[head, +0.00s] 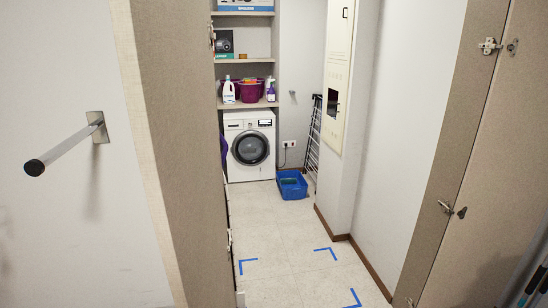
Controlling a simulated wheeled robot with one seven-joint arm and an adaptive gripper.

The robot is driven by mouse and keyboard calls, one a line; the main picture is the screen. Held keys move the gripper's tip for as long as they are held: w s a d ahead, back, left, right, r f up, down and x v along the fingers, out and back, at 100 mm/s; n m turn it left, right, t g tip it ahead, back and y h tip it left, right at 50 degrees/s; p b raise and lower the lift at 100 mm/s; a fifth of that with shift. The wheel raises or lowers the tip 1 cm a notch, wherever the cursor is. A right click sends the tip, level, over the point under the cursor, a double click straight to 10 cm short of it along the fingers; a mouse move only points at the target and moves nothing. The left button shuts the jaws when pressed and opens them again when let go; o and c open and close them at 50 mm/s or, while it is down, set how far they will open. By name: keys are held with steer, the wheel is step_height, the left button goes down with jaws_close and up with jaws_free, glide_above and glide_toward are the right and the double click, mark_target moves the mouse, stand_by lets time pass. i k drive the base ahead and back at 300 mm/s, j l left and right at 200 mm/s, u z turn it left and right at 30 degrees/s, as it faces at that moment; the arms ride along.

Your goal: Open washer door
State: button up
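A white front-loading washer (235,122) stands at the far end of the narrow closet, under the shelves. Its round dark door (250,148) faces me and looks shut. The door's handle is too small to make out from here. A narrow control panel with a small dark display runs along the washer's top front. My gripper and arm do not show in the head view.
A blue crate (291,184) sits on the floor at the washer's right. A folded drying rack (313,140) leans by the right wall. An open door (455,160) stands at right, a partition (180,120) at left. The tiled floor (285,235) between, marked with blue tape, is clear.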

mark_target(234, 148)
steer(key=i, duration=2.65)
steer(key=i+j+z, duration=0.15)
steer(key=i, duration=1.2)
steer(key=i+j+z, duration=0.15)
steer(key=i, duration=0.55)
steer(key=i+j, duration=0.25)
steer(key=i, duration=0.4)
steer(key=i+j+z, duration=0.15)
steer(key=i, duration=0.5)
steer(key=i+j, duration=0.35)
steer(key=i, duration=0.3)
steer(key=i+j+z, duration=0.15)
steer(key=i, duration=0.5)
steer(key=j, duration=0.1)
